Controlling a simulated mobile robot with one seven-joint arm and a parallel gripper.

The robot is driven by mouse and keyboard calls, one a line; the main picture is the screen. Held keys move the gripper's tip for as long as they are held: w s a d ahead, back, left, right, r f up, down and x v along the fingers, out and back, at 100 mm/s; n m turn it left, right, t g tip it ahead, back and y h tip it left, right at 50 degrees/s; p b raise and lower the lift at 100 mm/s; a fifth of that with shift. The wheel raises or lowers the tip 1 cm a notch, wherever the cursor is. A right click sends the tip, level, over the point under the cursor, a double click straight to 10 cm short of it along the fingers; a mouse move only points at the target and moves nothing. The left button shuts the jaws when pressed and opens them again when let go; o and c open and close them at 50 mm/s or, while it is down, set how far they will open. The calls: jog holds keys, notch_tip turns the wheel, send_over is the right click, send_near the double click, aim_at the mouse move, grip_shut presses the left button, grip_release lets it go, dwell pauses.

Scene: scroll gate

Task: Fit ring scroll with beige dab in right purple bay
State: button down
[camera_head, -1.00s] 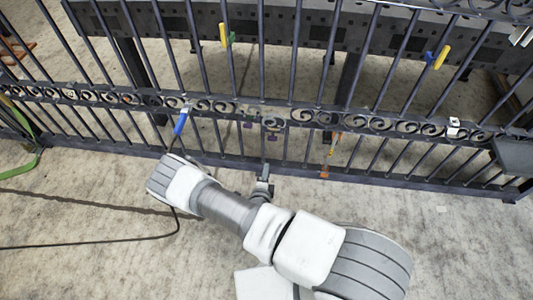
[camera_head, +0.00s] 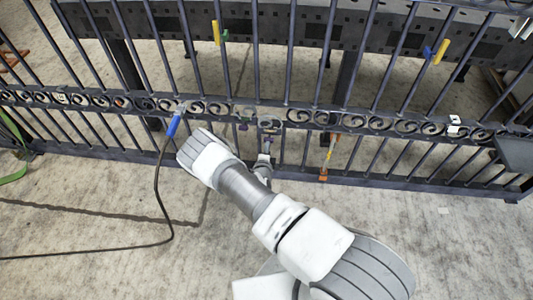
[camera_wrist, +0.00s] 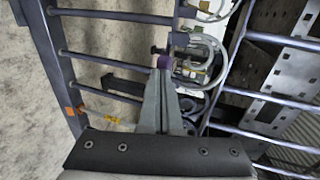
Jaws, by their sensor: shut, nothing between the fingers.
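Two pale scroll pieces (camera_head: 270,122) sit in the middle of the band in the head view, with a small purple patch (camera_head: 243,127) below the left one. No beige dab can be made out, and my gripper partly hides the right bay.
The dark gate (camera_head: 400,125) spans the view. A blue-handled tool (camera_head: 174,124) with a black cable hangs left of my arm. The floor in front is mostly clear.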

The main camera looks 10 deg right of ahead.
jog(key=w, duration=0.1)
jog(key=w+d+b, duration=0.1)
jog(key=w, duration=0.1)
dwell(0.4)
jog(key=shift+s+a, duration=0.1)
jog(key=shift+s, duration=0.05)
